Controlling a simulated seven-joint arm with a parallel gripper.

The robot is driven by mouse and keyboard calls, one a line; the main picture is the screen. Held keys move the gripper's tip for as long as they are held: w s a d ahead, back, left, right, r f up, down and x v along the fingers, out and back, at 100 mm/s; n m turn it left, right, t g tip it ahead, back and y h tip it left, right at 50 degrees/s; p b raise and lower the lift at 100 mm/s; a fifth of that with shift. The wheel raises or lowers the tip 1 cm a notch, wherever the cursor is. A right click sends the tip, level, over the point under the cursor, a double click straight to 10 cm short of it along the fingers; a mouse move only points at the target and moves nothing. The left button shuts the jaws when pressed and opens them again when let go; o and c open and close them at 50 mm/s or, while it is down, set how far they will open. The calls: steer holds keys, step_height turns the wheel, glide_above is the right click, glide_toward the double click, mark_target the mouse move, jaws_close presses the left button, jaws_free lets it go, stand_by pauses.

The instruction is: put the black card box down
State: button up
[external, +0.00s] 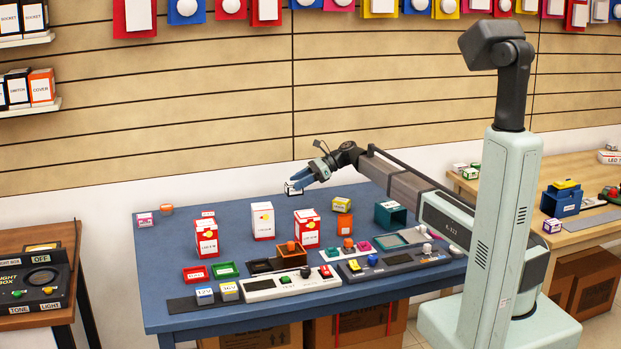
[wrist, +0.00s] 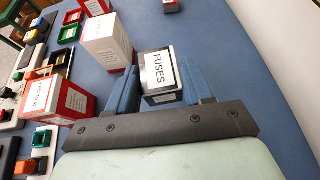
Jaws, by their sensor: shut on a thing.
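The black card box (external: 293,190) has a white label reading FUSES, seen in the wrist view (wrist: 158,72). My gripper (external: 298,182) is shut on it, with one blue finger on each side of the box. In the external view the box shows near the far edge of the blue table (external: 230,290), apparently held above the top. The exact gap under it cannot be told.
A white carton (external: 263,222) and red-and-white cartons (external: 307,230) (external: 206,240) stand nearby.

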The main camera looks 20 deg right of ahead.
step_height(320, 180, down, 9)
steer(key=shift+f, duration=0.1)
stand_by(0.4)
steer(key=shift+f, duration=0.1)
steer(key=o, duration=1.1)
steer(key=shift+c, duration=0.2)
steer(key=shift+r, duration=0.2)
steer(key=v, duration=1.2)
steer(key=shift+o, duration=0.5)
